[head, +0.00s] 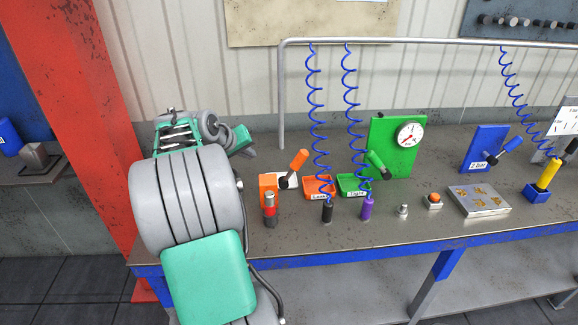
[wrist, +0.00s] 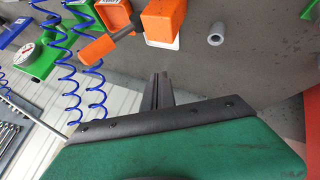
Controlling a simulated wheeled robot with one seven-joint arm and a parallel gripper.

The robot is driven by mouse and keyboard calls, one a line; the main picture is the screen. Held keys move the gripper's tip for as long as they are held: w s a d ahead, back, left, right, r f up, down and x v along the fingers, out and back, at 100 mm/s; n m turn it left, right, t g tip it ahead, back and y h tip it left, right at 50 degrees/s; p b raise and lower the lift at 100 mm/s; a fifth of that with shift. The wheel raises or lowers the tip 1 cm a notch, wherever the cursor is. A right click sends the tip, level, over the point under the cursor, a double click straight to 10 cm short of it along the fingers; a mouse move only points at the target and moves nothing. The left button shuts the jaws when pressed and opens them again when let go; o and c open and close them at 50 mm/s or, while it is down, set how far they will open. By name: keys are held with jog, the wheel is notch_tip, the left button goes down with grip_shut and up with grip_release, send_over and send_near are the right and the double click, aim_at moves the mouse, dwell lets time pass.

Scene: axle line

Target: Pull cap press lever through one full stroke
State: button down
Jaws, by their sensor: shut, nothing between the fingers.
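An orange block with a lever stands on the bench left of the middle. The block (head: 268,185) is partly behind a grey and red cylinder (head: 269,207). Its lever has an orange handle (head: 298,159) tilted up to the right. In the wrist view the same orange block (wrist: 162,18) and orange handle (wrist: 97,50) show close by. No label names this lever as the cap press. My gripper (wrist: 160,76) is shut and empty, its dark fingers apart from the handle and block. In the head view my arm hides the fingertips.
Orange (head: 318,186) and green (head: 354,184) trays sit right of the lever, below hanging blue coiled hoses (head: 350,90). A green gauge panel (head: 382,145) and a blue panel (head: 480,150) have levers too. A grey hollow cylinder (wrist: 216,35) stands on bare bench top.

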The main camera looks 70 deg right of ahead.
jog(key=shift+s+d, duration=0.4)
jog(key=b, duration=0.4)
send_over(280, 182)
jog(key=w, duration=0.2)
jog(key=f, duration=0.4)
jog(key=shift+s+a, duration=0.25)
jog(key=shift+a, duration=0.1)
jog(key=shift+s+d+f, duration=0.15)
jog(key=shift+s+d, duration=0.1)
jog(key=shift+s, duration=0.25)
dwell(0.5)
jog(key=shift+s+d+f+b, duration=0.2)
jog(key=shift+s+b, duration=0.1)
jog(key=shift+b, duration=0.15)
